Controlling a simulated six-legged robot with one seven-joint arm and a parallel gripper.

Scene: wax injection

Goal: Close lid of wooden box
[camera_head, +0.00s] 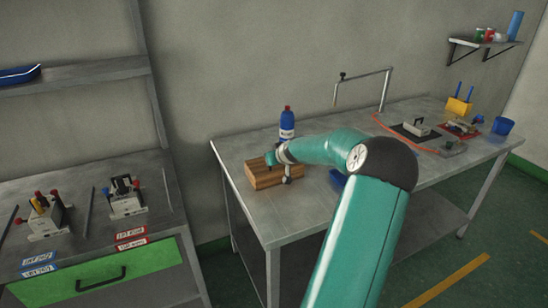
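The wooden box (262,182) sits near the left end of the grey metal table. Its upper face looks flat, and I cannot tell how far its lid is open or shut. My green arm reaches over the table to the box. My gripper (287,179) is at the right part of the box and hides some of it. The gripper is too small in view to tell whether its fingers are open, or whether it touches the box or lid.
A blue bottle with a red cap (287,124) stands behind the box. A blue item (338,180) lies right of it, partly behind my arm. Tools, a yellow holder (458,107) and a blue cup (503,126) are at the table's far right. A workbench (75,250) stands left.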

